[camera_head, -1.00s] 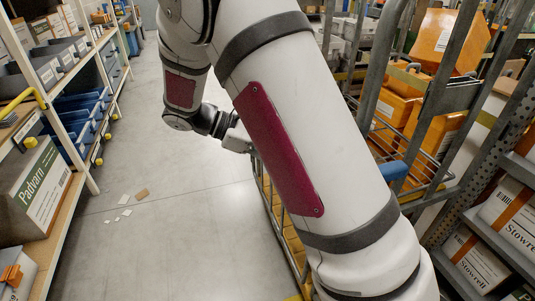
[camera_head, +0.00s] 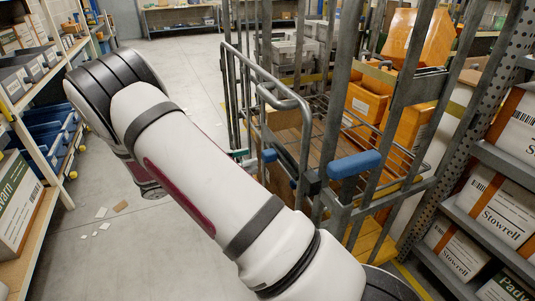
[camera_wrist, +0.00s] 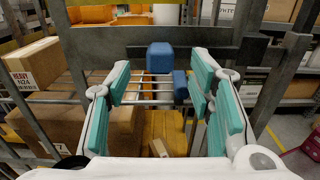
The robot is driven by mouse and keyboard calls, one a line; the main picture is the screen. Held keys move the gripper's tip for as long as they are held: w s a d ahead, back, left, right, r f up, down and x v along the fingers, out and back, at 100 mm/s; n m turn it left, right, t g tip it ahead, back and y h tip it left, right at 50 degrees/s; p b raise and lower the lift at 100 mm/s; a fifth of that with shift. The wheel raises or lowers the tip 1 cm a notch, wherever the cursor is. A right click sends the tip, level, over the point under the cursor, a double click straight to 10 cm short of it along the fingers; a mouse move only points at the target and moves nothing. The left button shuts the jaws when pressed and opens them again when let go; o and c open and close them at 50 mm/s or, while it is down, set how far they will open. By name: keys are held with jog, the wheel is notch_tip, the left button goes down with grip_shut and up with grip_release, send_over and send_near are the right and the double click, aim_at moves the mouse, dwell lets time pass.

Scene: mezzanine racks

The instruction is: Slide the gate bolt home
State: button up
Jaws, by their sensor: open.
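The grey metal gate (camera_head: 333,110) of a cage trolley stands right of centre in the head view. A blue grip (camera_head: 354,164) sits on its flat crossbar, and a smaller blue piece (camera_head: 269,155) shows farther left. In the wrist view one blue block (camera_wrist: 160,56) is at the crossbar (camera_wrist: 115,50), and another blue piece (camera_wrist: 180,85) is just below right. My gripper (camera_wrist: 160,70) is open, its teal-padded fingers either side of the blue blocks in the picture. I see no contact. Whether the bolt is engaged is unclear.
Orange bins (camera_head: 410,125) stand behind the bars. Shelving (camera_head: 45,225) lines the left. The grey floor (camera_head: 195,85) between is mostly clear, with scraps of paper (camera_head: 101,212).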

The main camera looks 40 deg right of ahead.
aim_at(263, 155)
jog(key=x, duration=0.7)
jog(key=shift+s+d, duration=0.1)
jog(key=shift+d, duration=0.1)
jog(key=shift+c, duration=0.3)
